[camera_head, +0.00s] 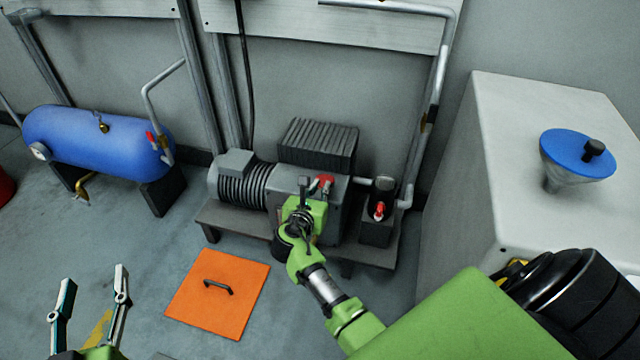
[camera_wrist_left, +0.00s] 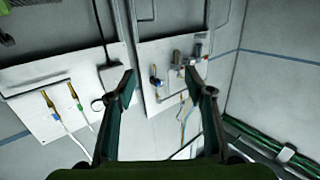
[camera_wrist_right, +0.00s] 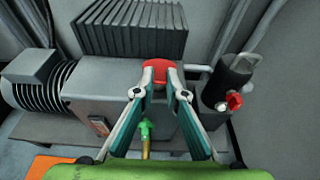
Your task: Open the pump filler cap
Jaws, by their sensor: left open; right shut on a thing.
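The pump (camera_head: 268,191) is a grey machine with a finned motor and a black ribbed block, standing on a low bench. Its red filler cap (camera_head: 326,181) sits on top of the grey housing. In the right wrist view the red cap (camera_wrist_right: 157,70) lies between my right fingertips. My right gripper (camera_wrist_right: 160,76) is shut on it, and the fingers hide its sides. My right gripper (camera_head: 316,186) reaches the pump from the front in the head view. My left gripper (camera_head: 93,275) is open and empty at the lower left, and it also shows in the left wrist view (camera_wrist_left: 160,80).
An orange floor plate (camera_head: 218,293) with a black handle lies before the bench. A blue tank (camera_head: 95,140) stands at left. A white cabinet (camera_head: 540,120) at right carries a blue-topped funnel (camera_head: 577,155). A red-handled valve (camera_head: 379,209) is right of the pump.

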